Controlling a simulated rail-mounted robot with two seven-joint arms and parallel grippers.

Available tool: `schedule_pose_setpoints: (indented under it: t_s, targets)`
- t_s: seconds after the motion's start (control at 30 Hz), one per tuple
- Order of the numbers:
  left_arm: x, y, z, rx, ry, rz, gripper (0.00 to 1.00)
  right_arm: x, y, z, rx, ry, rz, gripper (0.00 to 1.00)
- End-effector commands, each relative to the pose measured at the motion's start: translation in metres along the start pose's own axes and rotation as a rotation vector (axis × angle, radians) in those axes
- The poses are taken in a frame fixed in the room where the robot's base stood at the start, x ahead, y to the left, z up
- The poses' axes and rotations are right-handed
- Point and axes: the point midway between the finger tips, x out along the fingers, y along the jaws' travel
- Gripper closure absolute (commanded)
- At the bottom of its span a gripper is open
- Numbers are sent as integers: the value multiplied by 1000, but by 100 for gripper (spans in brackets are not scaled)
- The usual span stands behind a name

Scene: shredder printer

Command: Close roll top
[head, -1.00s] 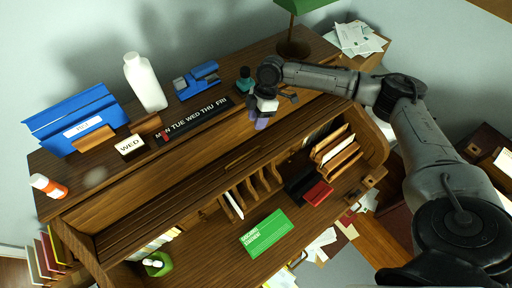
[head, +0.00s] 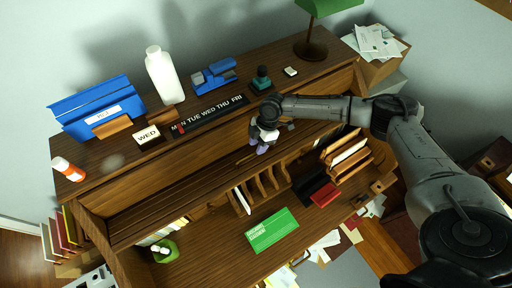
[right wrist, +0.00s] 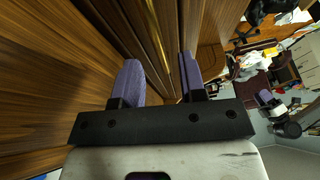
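The wooden roll top (head: 165,200) of the desk is partly rolled up, a slatted band above the open desk interior. A thin brass-coloured handle (head: 247,157) shows on its front edge. My right gripper (head: 262,148) is at this front edge, beside the handle, with its purple fingers pointing down. In the right wrist view the two fingers (right wrist: 160,72) are apart with dark wood beyond them, and a thin brass strip runs near the right finger. I cannot tell whether the fingers touch the wood.
On the desktop stand a blue file holder (head: 98,108), white bottle (head: 164,75), blue stapler (head: 214,75), day-block strip (head: 210,116) and green lamp (head: 311,45). Inside lie a green card (head: 272,230), a red box (head: 325,194) and upright dividers (head: 262,188).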

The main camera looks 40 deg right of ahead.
Motion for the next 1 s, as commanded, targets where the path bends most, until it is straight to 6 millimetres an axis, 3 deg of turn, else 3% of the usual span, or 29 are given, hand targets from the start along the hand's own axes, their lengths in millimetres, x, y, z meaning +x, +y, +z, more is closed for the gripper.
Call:
schedule_pose_setpoints:
  t_s: [0.27,0.63,1.0]
  targets:
    - [-4,0,-1,2,0,-1,63,22,0,0,-1,0,0,62]
    - [-4,-1,-1,3,-1,-2,63,26,0,0,-1,0,0,62]
    - [-4,-1,-1,3,-1,-2,63,25,0,0,0,0,0,96]
